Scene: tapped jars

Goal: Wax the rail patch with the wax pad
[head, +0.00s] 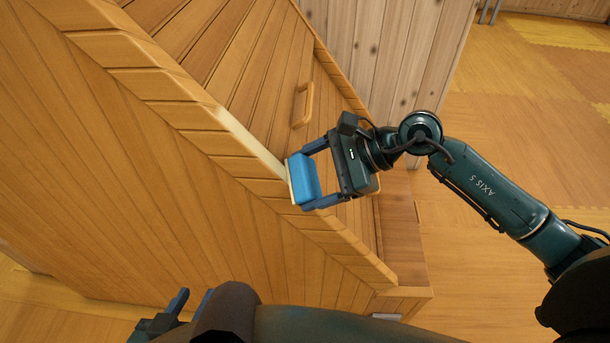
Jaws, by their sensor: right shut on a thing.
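The rail patch (248,140) is a pale strip along the slanted wooden rail (160,85) in the head view. The wax pad (305,178) is a blue block with a cream face on its left side. My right gripper (308,176) is shut on the wax pad, with one finger at each end. The pad is at the lower right end of the pale strip and hides part of the rail there; I cannot tell whether it touches. My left gripper (193,300) is at the bottom edge, its fingers apart and empty, partly hidden by my arm.
A wooden door or panel with a handle (303,104) lies just beyond the rail, above the pad. A wooden step or ledge (402,235) is at the right. A plank wall (395,50) stands behind. The floor (520,130) on the right is clear.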

